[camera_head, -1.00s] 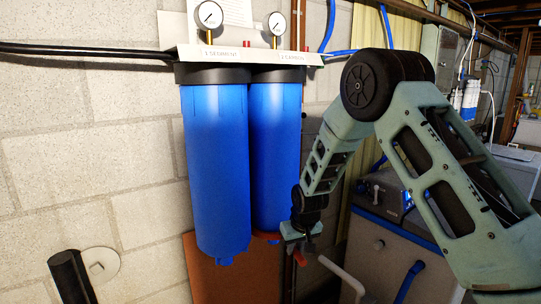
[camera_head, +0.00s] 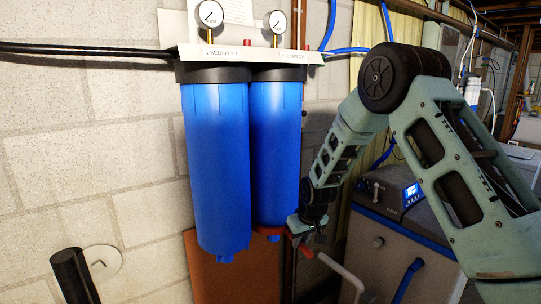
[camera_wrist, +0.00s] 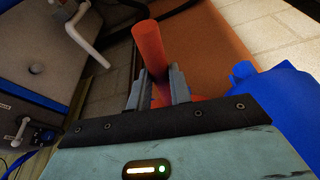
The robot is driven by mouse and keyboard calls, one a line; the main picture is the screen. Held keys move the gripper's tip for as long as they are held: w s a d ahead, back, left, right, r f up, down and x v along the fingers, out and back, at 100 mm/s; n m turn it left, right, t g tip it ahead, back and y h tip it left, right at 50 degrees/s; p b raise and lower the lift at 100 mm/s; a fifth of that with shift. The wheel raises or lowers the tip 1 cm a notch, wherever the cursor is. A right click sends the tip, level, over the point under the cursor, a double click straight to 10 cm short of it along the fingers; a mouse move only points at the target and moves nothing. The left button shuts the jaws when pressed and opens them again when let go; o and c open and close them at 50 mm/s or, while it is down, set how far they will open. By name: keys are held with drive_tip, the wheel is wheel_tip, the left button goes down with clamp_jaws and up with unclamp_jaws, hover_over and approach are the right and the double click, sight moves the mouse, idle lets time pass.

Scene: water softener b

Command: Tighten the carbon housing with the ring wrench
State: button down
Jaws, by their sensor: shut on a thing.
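The carbon housing (camera_head: 275,150) is the right one of two blue upright cylinders under the labelled bracket. The red-orange ring wrench (camera_head: 268,231) shows at its lower end; the ring is mostly hidden, so I cannot tell how fully it sits around the housing. My gripper (camera_head: 301,235) is beside the housing's bottom, at the right, shut on the wrench handle. In the wrist view the wrench handle (camera_wrist: 149,48) stands between the two fingers of my gripper (camera_wrist: 158,85).
The sediment housing (camera_head: 217,165) hangs close on the left. Two gauges (camera_head: 210,14) sit above the bracket. A grey cabinet (camera_head: 385,250) with a white pipe (camera_head: 340,270) stands at the right. A black pipe (camera_head: 75,275) is at lower left.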

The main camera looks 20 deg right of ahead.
wheel_tip(320, 180, down, 15)
drive_tip(key=b, duration=1.1)
drive_tip(key=shift+f, duration=0.15)
drive_tip(key=shift+d, duration=0.1)
